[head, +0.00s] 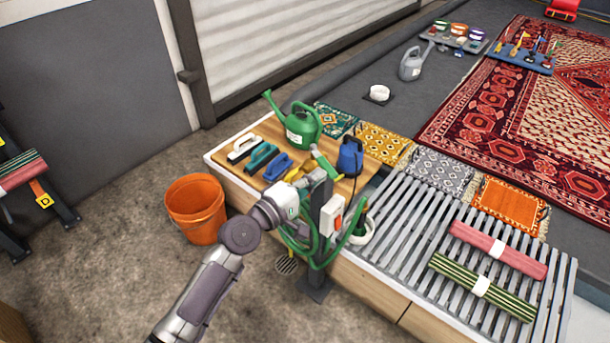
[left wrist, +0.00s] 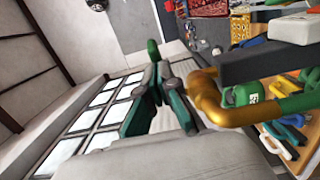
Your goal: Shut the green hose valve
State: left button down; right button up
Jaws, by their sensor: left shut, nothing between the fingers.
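The green hose valve handle (head: 324,162) sticks out at the top of a dark post at the bench's front edge. In the left wrist view its green end (left wrist: 153,48) shows just beyond my fingertips, beside a brass pipe (left wrist: 206,98). My left gripper (head: 314,179) is close to the valve, just left of the post in the head view. In the left wrist view the left gripper's fingers (left wrist: 155,75) are shut with nothing between them. I cannot tell whether they touch the handle. The gripper partly hides the valve body in the head view. My right gripper is not in view.
A green hose (head: 318,262) loops below, beside a white switch box (head: 332,214) on the post. A green watering can (head: 302,128), brushes and a blue container (head: 350,156) stand on the bench behind. An orange bucket (head: 196,212) is on the floor at left. A slatted rack (head: 415,235) lies at right.

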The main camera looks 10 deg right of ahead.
aim_at(335, 173)
pick_arm(q)
jog(key=d, duration=0.3)
jog(key=shift+w+d, duration=0.15)
jog(key=shift+d, duration=0.15)
jog(key=shift+w+d, duration=0.1)
jog(key=shift+d, duration=0.3)
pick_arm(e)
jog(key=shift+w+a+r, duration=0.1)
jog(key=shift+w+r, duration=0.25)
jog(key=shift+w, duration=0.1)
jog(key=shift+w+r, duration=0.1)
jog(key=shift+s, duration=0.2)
